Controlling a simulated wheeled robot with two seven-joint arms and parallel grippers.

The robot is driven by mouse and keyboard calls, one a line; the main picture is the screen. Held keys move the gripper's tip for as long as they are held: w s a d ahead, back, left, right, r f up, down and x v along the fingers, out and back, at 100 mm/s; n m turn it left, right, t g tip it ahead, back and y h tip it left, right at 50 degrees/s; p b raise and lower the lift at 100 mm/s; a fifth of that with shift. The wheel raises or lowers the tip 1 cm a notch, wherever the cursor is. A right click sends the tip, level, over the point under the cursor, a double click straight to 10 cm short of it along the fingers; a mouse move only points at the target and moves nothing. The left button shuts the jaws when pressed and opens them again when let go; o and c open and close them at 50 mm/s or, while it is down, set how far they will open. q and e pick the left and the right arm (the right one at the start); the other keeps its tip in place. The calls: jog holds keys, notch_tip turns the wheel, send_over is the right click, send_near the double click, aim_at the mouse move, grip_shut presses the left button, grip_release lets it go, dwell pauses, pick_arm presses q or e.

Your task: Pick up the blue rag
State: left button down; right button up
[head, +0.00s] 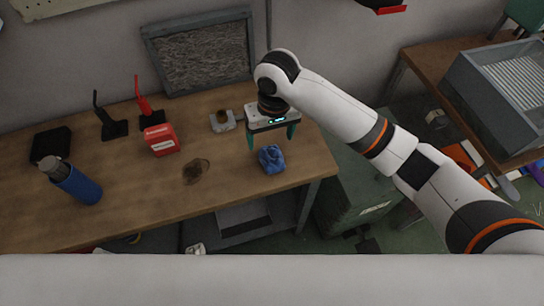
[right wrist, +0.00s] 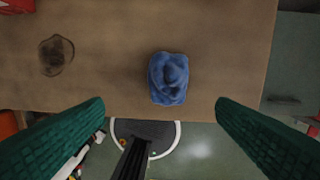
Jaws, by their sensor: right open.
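The blue rag (head: 271,158) lies crumpled on the wooden table (head: 130,205), near its right end and front edge. In the right wrist view the rag (right wrist: 168,78) sits at the middle, ahead of and between the two green fingers. My right gripper (head: 272,138) is open and empty, above the table close to the rag, its fingers pointing down. I cannot tell its exact height over the rag. It also shows in the right wrist view (right wrist: 160,112), fingers wide apart with nothing between them. My left gripper is not in view.
A dark stain (head: 196,171), a red box (head: 161,139), a blue bottle (head: 78,185) and a small metal item (head: 222,121) are left of the rag. A framed panel (head: 200,54) leans on the wall. A grey bin (head: 500,90) stands on the right bench.

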aim_at(272, 153)
jog(key=shift+h, duration=0.4)
jog(key=f, duration=0.3)
jog(key=w+f, duration=0.1)
jog(key=f, duration=0.1)
jog(key=shift+d+f+p, duration=0.1)
jog(key=shift+d+p, duration=0.3)
jog(key=f, duration=0.3)
jog(key=f+p, duration=0.1)
jog(key=f, duration=0.1)
jog(key=shift+a+f, duration=0.25)
jog(key=shift+f, duration=0.05)
jog(key=c, duration=1.1)
notch_tip(272, 153, up, 10)
jog(key=shift+r+b, duration=0.1)
jog(key=shift+b, duration=0.4)
